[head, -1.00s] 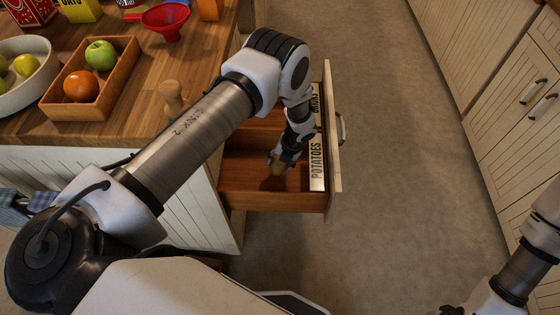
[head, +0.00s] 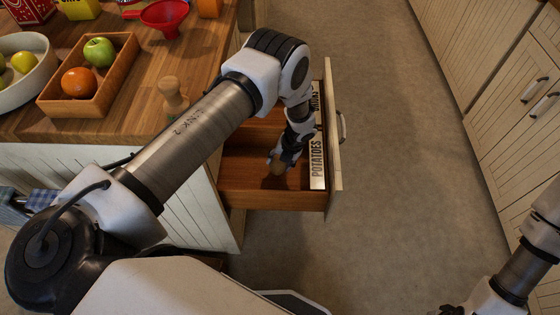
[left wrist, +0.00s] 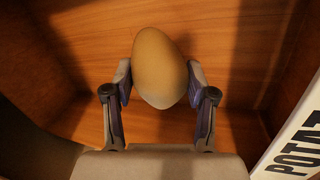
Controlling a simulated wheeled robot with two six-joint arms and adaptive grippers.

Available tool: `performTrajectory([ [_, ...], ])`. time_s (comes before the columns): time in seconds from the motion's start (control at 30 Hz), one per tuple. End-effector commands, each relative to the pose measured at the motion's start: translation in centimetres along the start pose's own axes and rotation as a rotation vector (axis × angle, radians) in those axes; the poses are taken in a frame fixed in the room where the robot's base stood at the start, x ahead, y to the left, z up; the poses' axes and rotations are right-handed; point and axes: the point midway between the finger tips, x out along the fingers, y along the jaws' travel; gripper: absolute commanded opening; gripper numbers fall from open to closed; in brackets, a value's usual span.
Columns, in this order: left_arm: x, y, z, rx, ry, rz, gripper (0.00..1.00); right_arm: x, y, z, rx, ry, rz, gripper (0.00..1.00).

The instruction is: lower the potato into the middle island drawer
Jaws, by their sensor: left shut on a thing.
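The potato (left wrist: 159,65) is a smooth brown oval between the two fingers of my left gripper (left wrist: 160,92) in the left wrist view. In the head view the potato (head: 277,168) shows small below the left gripper (head: 279,160). The left gripper is shut on it, inside the open wooden island drawer (head: 270,200), in the compartment beside the POTATOES label (head: 317,165). The drawer floor (left wrist: 70,125) lies beneath the potato. I cannot tell whether the potato touches it. My right arm enters at the lower right; its gripper is mostly cut off at the bottom edge.
The counter (head: 130,110) at left holds a wooden tray (head: 95,108) with a green apple and an orange, a white bowl (head: 40,85), a red funnel (head: 165,18) and a wooden pestle-like object (head: 173,95). The floor (head: 400,180) right of the drawer is clear, with cabinets (head: 515,100) beyond.

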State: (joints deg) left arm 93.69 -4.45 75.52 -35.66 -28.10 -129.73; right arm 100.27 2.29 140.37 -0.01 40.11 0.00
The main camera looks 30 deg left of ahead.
Motion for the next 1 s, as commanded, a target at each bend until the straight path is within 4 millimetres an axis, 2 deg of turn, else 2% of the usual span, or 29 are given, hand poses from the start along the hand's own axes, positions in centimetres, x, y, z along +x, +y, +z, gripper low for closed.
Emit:
performTrajectory([
  [1.0, 1.5, -0.5, 0.0, 0.0, 0.0, 0.0, 0.16, 1.4, 0.0, 0.0, 0.0, 0.0, 0.0, 0.4],
])
